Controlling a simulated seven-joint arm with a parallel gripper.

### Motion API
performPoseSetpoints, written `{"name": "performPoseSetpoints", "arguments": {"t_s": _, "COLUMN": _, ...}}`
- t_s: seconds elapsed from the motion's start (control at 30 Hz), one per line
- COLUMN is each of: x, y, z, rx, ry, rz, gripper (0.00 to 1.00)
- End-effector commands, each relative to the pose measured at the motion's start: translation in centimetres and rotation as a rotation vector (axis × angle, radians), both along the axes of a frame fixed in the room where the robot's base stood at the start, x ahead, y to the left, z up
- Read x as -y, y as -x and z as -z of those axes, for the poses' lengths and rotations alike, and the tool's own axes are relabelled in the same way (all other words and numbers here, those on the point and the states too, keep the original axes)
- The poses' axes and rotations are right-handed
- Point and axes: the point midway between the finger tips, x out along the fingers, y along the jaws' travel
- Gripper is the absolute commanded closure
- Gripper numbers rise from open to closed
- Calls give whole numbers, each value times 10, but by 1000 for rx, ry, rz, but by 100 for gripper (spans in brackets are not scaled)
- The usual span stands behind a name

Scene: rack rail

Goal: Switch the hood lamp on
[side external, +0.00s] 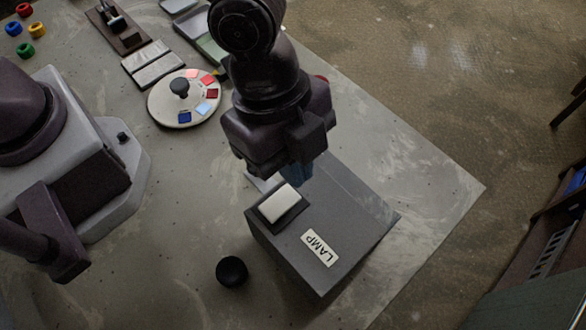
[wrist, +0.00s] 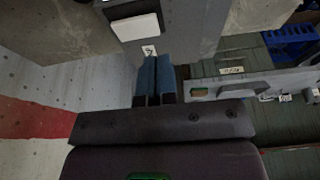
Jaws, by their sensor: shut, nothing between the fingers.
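A dark grey box (side external: 340,215) with a white LAMP label (side external: 320,248) stands near the table's edge. A white rocker switch (side external: 280,204) in a black frame is on its top; the switch also shows in the wrist view (wrist: 135,27). My gripper (side external: 295,176) has blue fingertips and is above the box, just behind the switch in the side view. In the wrist view the two blue fingers (wrist: 155,80) are shut together with nothing between them. Whether the fingertips touch the box is not clear. The lamp itself is not identifiable.
A black round knob (side external: 232,271) is on the table in front of the box. A round disc with coloured tiles (side external: 184,98) and several small coloured rings (side external: 24,10) are farther back. The table is bare right of the box (side external: 420,170).

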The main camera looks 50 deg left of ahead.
Motion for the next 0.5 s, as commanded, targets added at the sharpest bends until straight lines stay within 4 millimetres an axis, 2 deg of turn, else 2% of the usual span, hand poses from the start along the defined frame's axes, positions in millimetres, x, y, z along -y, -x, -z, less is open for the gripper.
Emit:
{"name": "performPoseSetpoints", "arguments": {"t_s": 0.03, "x": -1, "y": 1, "z": 10, "rx": -4, "ry": -4, "rz": 1, "gripper": 100}}
{"name": "performPoseSetpoints", "arguments": {"t_s": 0.2, "x": -1, "y": 0, "z": 28, "rx": -2, "ry": -1, "rz": 0, "gripper": 100}}
{"name": "performPoseSetpoints", "arguments": {"t_s": 0.5, "x": -1, "y": -1, "z": 34, "rx": 2, "ry": 0, "rz": -2, "gripper": 100}}
